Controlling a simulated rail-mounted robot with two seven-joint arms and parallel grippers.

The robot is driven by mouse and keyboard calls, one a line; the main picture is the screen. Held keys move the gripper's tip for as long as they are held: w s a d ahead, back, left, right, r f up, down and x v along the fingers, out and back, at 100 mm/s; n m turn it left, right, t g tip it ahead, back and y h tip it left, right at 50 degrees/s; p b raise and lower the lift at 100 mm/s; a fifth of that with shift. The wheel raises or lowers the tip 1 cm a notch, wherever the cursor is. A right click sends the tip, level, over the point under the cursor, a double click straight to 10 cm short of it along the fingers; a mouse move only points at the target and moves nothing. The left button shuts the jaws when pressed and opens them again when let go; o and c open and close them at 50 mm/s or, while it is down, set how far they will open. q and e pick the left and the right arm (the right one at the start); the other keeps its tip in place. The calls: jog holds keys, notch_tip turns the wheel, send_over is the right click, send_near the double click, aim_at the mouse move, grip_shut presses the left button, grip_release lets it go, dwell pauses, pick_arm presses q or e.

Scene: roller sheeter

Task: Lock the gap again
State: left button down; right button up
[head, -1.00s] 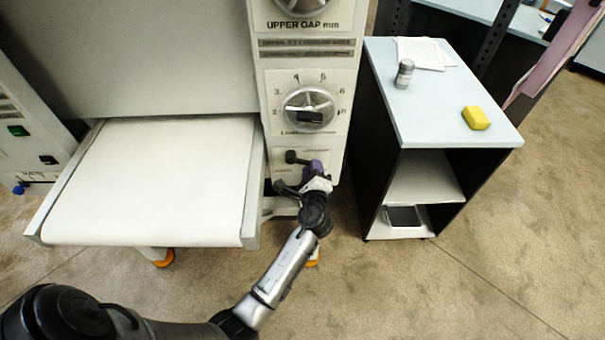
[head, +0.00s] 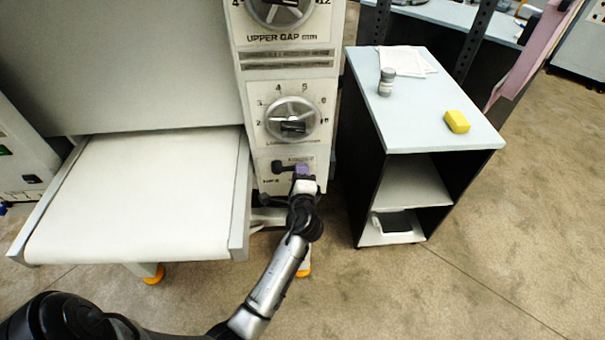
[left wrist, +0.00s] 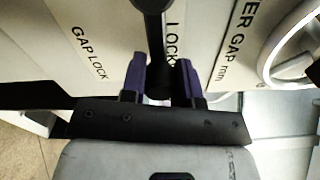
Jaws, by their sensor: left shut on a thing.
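The gap lock lever (head: 283,168) is a short black handle on the lower panel of the sheeter's control column. It points roughly right from its pivot in the head view. My left gripper (head: 303,173), with purple fingers, is at the lever's right end. In the left wrist view the lever (left wrist: 152,22) comes down from the top edge, and its dark end lies between the two purple fingers of my left gripper (left wrist: 161,75). The gripper is shut on it. The fingers hide part of the lever's end and the panel lettering. My right gripper is not in view.
Above the lever are the lower gap dial (head: 292,119) and the upper gap dial (head: 281,10). The white conveyor bed (head: 140,195) is left. A cart (head: 425,105) with a grey-capped jar (head: 386,82) and yellow block (head: 457,122) stands right. Floor in front is open.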

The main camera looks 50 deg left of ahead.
pick_arm(q)
jog(key=shift+r, duration=0.3)
jog(key=c, duration=1.2)
grip_release()
jog(key=o, duration=0.3)
jog(key=shift+f, duration=0.2)
jog(key=shift+o, duration=0.2)
jog(key=v, duration=0.7)
jog(key=shift+s+d, duration=0.2)
